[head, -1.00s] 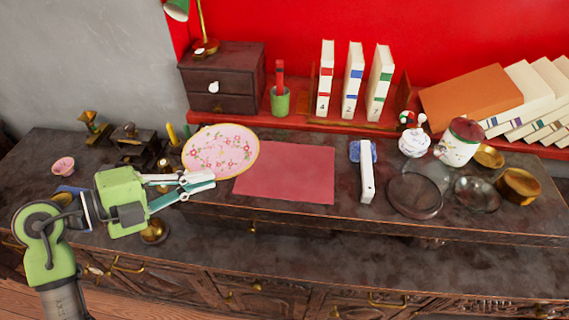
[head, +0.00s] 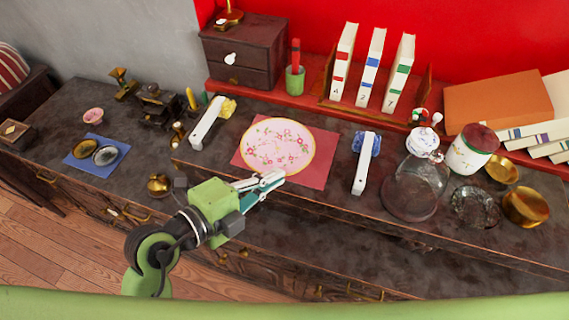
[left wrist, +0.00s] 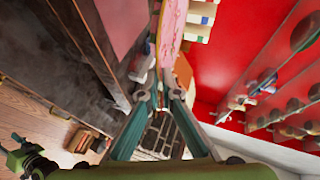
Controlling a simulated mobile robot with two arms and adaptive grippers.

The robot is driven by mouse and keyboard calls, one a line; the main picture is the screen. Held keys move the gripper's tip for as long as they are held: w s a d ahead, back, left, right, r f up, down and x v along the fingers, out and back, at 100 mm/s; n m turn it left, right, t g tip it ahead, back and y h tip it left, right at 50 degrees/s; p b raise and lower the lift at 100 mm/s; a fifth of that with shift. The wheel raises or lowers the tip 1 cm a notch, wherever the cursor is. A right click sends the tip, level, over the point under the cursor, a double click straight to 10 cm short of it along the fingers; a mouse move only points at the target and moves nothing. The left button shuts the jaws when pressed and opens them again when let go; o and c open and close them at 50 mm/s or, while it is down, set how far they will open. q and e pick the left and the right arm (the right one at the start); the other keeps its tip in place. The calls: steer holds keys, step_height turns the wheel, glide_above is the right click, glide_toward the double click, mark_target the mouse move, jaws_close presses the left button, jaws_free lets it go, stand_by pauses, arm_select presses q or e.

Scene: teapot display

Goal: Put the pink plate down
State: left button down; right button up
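The pink plate (head: 278,146), round with a gold rim and a flower pattern, is over the pinkish-red mat (head: 325,178) on the dark cabinet top. My left gripper (head: 272,179) is at the plate's near rim, its fingers closed on it. In the left wrist view the plate (left wrist: 173,28) shows nearly edge-on beyond the fingertips (left wrist: 158,80), with the mat (left wrist: 122,22) apart from it to the left. The plate appears held above the mat; the size of the gap is hard to tell. My right gripper is not in view.
A glass dome (head: 412,185) and gold bowls are farther right. Upright books (head: 370,65) stand behind. The cabinet's lower front ledge is mostly clear.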

mark_target(276, 165)
arm_select(q)
steer(key=w, duration=0.1)
steer(key=w+f, duration=0.1)
steer(key=w, duration=0.1)
steer(key=w+f, duration=0.1)
steer(key=w, duration=0.1)
steer(key=shift+d, duration=0.4)
steer(key=w+f, duration=0.2)
steer(key=w+d+f, duration=0.1)
steer(key=w+f, duration=0.2)
steer(key=shift+d+f, duration=0.1)
steer(key=shift+f, duration=0.25)
steer(key=shift+w+f, duration=0.15)
steer(key=shift+f, duration=0.1)
steer(key=shift+f+b, duration=0.4)
steer(key=shift+f, duration=1.2)
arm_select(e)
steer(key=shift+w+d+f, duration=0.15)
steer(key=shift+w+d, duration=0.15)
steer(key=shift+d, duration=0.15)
arm_select(q)
steer(key=shift+f, duration=0.1)
steer(key=c, duration=2.6)
jaws_free()
steer(key=shift+o, duration=0.2)
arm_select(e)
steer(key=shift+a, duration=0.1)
